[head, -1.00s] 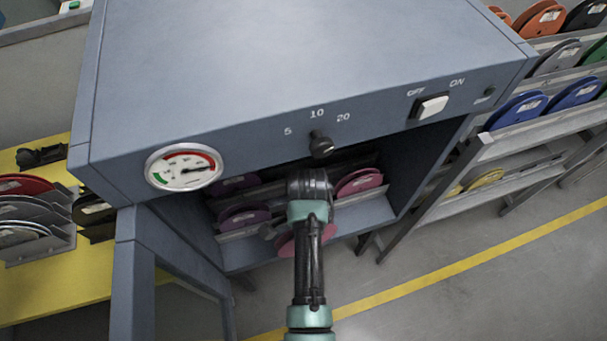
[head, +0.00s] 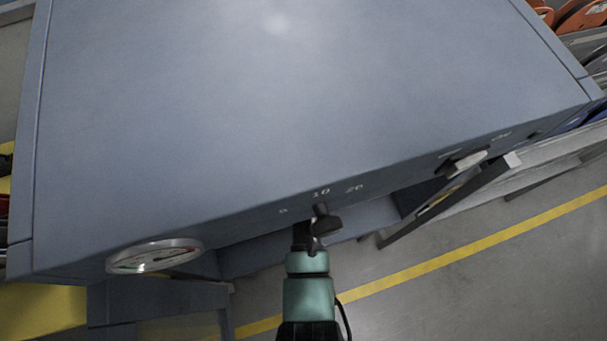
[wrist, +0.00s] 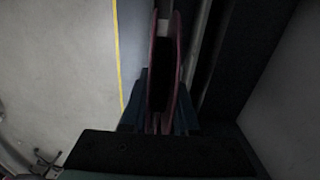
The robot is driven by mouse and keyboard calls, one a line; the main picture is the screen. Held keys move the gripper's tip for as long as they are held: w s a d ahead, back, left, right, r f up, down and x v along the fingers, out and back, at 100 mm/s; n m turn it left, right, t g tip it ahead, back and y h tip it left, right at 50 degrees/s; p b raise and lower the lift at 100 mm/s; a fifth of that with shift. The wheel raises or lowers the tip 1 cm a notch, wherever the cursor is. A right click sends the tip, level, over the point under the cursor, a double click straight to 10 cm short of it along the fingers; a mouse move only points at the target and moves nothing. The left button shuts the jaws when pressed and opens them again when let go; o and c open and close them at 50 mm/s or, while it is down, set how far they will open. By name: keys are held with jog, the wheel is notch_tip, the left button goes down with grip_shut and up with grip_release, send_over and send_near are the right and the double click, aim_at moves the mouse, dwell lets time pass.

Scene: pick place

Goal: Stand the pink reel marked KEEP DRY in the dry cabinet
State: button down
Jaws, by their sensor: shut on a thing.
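The dry cabinet (head: 300,110) is a large blue-grey box that fills most of the head view, seen from above its front edge. My arm reaches in under its front panel, so my gripper is hidden there. In the wrist view my gripper (wrist: 161,116) is shut on the pink reel (wrist: 152,60), which stands edge-on between the dark fingers. Its two pink flanges flank a dark middle. The KEEP DRY mark cannot be read. A pale rail or wall runs close to the right of the reel. I cannot tell whether the reel touches it.
On the cabinet front are a round gauge (head: 155,256), a dark knob (head: 325,223) just above my wrist and a pale switch (head: 467,162). A reel rack (head: 540,160) stands to the right. Open floor with a yellow line (head: 430,264) lies in front.

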jog(key=shift+s+f+b, duration=0.2)
jog(key=shift+f+b, duration=0.3)
jog(key=shift+b, duration=0.05)
jog(key=shift+w+f+b, duration=0.1)
jog(key=shift+f+b, duration=0.65)
jog(key=shift+b, duration=0.15)
jog(key=shift+r+p, duration=0.1)
jog(key=shift+p, duration=0.25)
jog(key=shift+f, duration=0.2)
jog(key=shift+f+b, duration=1.05)
jog(key=shift+f, duration=0.7)
jog(key=shift+f, duration=0.1)
jog(key=shift+f+b, duration=1.1)
jog(key=shift+f, duration=0.3)
jog(key=shift+f, duration=0.25)
